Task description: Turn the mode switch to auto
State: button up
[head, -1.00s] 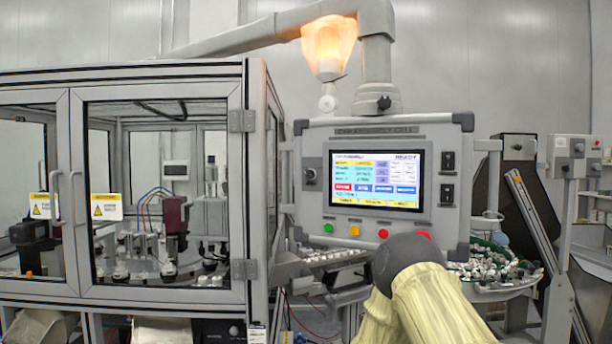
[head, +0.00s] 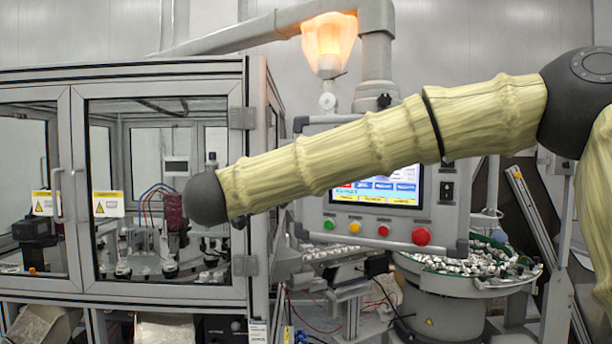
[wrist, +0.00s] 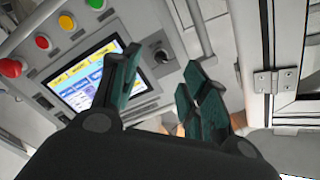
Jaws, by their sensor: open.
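That view is tilted, nearly upside down. My gripper (wrist: 160,62) is open, its two dark green fingers pointing toward the panel. The knob appears between the fingertips, beyond them; I see no contact and cannot judge the distance. Its pointer setting is too small to read. In the head view my arm covers the switch and the upper part of the panel (head: 345,228), and the gripper is hidden.
Green, yellow and two red buttons line the panel, the large red one (head: 421,236) among them. The glass-doored machine enclosure (head: 250,190) stands left of the panel. A feeder bowl with small parts (head: 440,282) lies below right. A lit lamp (head: 328,45) hangs above.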

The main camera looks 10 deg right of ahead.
jog(key=r+p+x, duration=0.1)
jog(key=p+x, duration=0.3)
jog(key=x, duration=0.6)
jog(key=shift+d+r+p, duration=0.3)
jog(key=shift+d+r, duration=0.1)
jog(key=shift+d, duration=0.05)
jog(key=shift+s, duration=0.1)
jog(key=shift+m, duration=0.3)
grip_shut()
